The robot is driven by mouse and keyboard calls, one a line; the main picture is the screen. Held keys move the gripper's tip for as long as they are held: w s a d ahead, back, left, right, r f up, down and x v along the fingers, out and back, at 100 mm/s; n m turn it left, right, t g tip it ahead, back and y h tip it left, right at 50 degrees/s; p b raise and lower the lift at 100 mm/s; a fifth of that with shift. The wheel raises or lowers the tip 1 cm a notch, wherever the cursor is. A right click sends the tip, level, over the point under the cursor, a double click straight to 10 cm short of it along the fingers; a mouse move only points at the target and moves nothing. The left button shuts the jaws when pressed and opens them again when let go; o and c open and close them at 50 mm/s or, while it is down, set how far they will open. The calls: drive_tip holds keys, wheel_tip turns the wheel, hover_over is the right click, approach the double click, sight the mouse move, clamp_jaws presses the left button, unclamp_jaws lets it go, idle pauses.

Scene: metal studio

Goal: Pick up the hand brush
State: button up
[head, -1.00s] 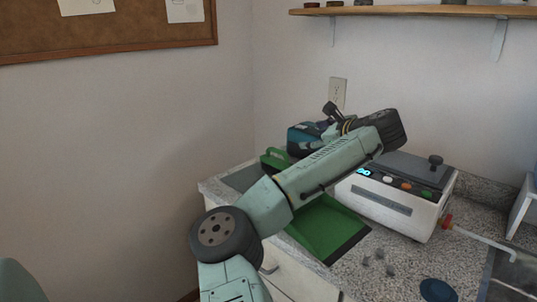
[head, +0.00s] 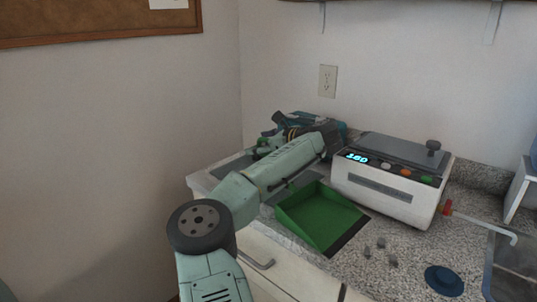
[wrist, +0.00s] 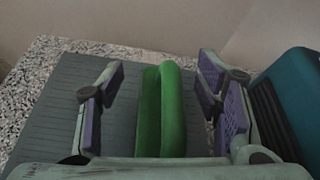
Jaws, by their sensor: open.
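The hand brush (wrist: 172,112) shows in the wrist view as a green, upright, loop-like handle. It stands between the two purple-padded fingers of my gripper (wrist: 158,85). The gripper is open, with a gap visible on both sides of the handle. The brush's lower part is hidden behind the gripper body. In the head view, only a bit of green (head: 263,151) shows by the gripper, and my arm covers most of that spot.
A grey mat (wrist: 38,120) lies under the brush on the speckled counter. A teal object (wrist: 291,95) stands close to the right finger. A green dustpan (head: 320,217), a white machine (head: 385,190) and a blue disc (head: 443,281) are also on the counter.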

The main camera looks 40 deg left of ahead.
drive_tip(key=shift+c, duration=0.4)
drive_tip(key=c, duration=1.3)
drive_tip(key=shift+o, duration=0.2)
